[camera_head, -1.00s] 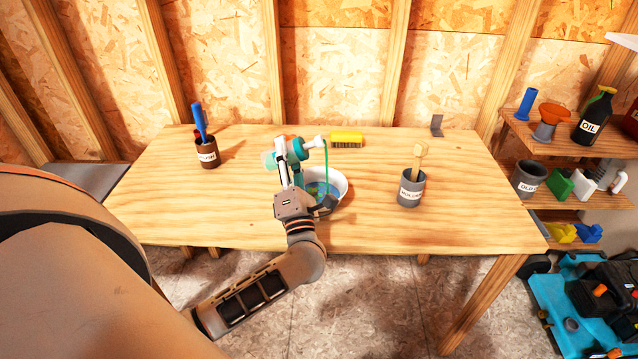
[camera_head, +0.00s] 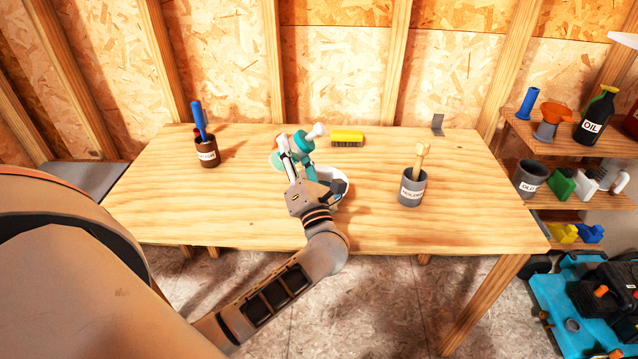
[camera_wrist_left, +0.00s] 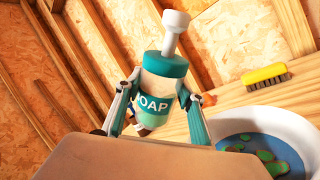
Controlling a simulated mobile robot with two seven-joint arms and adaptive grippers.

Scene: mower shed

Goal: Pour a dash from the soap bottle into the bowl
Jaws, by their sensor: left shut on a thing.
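The soap bottle (camera_head: 304,143), with a teal top, white nozzle and teal SOAP label, is held above the table. My left gripper (camera_head: 291,158) is shut on it, one finger on each side of the body in the left wrist view (camera_wrist_left: 160,108). In the head view the bottle leans with its nozzle up and to the right. The white bowl (camera_head: 341,185) stands on the table just right of the gripper, mostly hidden behind it. In the left wrist view the bowl (camera_wrist_left: 298,122) holds blue liquid with green and reddish patches. No stream shows from the nozzle. My right gripper is out of view.
A yellow brush (camera_head: 347,137) lies behind the bowl. A grey pot (camera_head: 411,190) with a wooden-handled tool stands right; a brown pot (camera_head: 208,156) with a blue tool stands left. The table's right part (camera_head: 470,200) is clear. Shelves with bottles stand beyond.

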